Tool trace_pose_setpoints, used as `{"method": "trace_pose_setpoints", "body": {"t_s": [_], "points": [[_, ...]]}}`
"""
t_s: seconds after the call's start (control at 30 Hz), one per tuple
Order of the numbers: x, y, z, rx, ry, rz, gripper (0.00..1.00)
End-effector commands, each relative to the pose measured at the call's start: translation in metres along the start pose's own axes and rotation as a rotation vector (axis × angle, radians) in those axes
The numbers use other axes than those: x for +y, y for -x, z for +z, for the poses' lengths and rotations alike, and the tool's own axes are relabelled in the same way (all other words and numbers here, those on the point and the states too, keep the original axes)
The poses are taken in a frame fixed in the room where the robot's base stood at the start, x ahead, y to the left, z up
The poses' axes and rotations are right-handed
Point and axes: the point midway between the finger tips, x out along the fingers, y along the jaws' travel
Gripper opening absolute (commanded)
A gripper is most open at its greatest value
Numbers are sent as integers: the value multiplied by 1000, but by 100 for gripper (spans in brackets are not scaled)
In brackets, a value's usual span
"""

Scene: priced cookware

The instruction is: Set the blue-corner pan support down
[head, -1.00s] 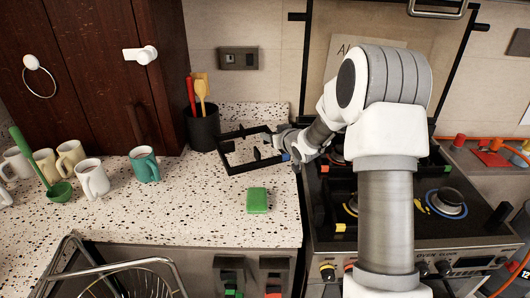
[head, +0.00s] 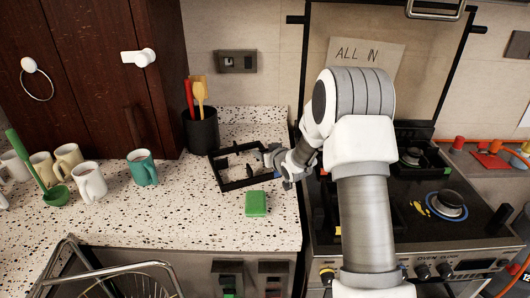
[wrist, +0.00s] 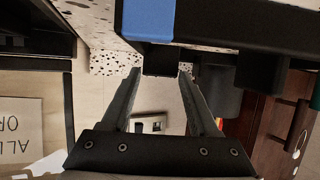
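The blue-corner pan support (head: 240,186) is a black open frame over the speckled counter, left of the stove and behind the green block. My gripper (head: 272,156) is at its right side. In the wrist view, the support (wrist: 225,25) spans the top, with its blue corner (wrist: 150,20) left of centre. A short black part of it sits between the fingertips of my gripper (wrist: 160,72), which looks shut on it. I cannot tell whether the frame touches the counter. My arm hides part of the stove.
A green block (head: 256,203) lies close in front of the support. A dark utensil pot (head: 201,130) stands behind it to the left. A teal mug (head: 143,167) and several pale mugs stand farther left. The stove (head: 440,225) is to the right.

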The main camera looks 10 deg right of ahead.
Motion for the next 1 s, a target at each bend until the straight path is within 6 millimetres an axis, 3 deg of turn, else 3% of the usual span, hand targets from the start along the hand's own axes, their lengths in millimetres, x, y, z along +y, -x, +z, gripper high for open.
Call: {"method": "trace_pose_setpoints", "body": {"t_s": [0.03,0.1,0.13,0.53,0.67,1.0], "points": [[0,0,-1,0,0,0,72],[0,0,-1,0,0,0,84],[0,0,0,0,0,0,86],[0,4,-4,0,0,0,86],[0,22,-4,-1,0,1,86],[0,89,-4,0,0,1,86]]}}
